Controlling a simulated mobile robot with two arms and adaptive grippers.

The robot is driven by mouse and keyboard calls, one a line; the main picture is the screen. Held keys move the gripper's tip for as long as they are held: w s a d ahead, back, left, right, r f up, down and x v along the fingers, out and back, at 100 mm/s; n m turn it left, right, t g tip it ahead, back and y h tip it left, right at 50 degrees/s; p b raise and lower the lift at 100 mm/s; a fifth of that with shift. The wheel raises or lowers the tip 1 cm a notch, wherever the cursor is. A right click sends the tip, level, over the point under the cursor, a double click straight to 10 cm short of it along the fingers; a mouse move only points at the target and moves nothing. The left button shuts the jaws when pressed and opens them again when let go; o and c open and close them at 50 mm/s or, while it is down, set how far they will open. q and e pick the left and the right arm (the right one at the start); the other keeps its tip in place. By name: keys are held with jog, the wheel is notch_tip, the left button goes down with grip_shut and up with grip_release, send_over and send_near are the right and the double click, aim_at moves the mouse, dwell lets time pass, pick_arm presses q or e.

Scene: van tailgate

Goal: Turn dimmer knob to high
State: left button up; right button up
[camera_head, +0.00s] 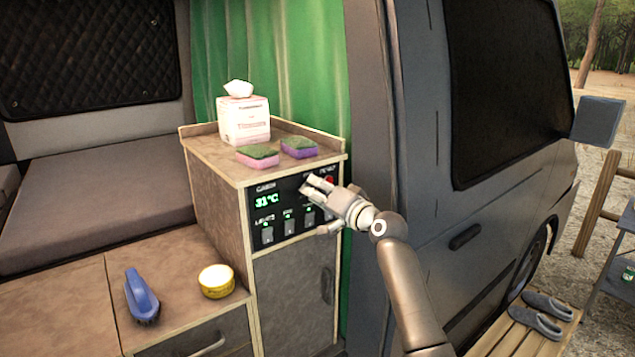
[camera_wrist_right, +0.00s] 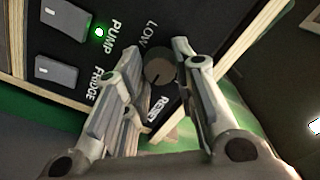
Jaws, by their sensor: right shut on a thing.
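The black control panel (camera_head: 262,222) is on the upper front of the wooden cabinet. It shows a green "31°C" readout and several rocker switches. In the right wrist view the round dark dimmer knob (camera_wrist_right: 160,72) sits between my fingertips, with "LOW" printed beside it. My right gripper (camera_head: 310,187) reaches the panel's upper right from the right side. In the wrist view the gripper (camera_wrist_right: 157,58) is shut on the knob. In the head view the fingers cover the knob, and its exact setting cannot be read. My left gripper is not in view.
A tissue box (camera_head: 243,120) and two sponges (camera_head: 258,156) (camera_head: 299,147) stand on the cabinet top. A blue brush (camera_head: 142,296) and a yellow tin (camera_head: 216,281) are on the lower counter at left. A red button (camera_head: 328,180) is close beside my right fingers.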

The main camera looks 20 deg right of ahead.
jog(key=shift+d+r+m+p, duration=0.1)
jog(key=shift+r+m+p, duration=0.15)
jog(key=shift+m+p, duration=0.65)
jog(key=shift+d+r+m+p, duration=0.15)
jog(key=shift+m+p, duration=0.25)
jog(key=shift+m, duration=0.9)
jog(key=shift+a, duration=0.1)
jog(key=o, duration=0.9)
jog(key=shift+o, duration=0.9)
jog(key=shift+f, duration=0.2)
jog(key=shift+a, duration=0.1)
jog(key=shift+s, duration=0.1)
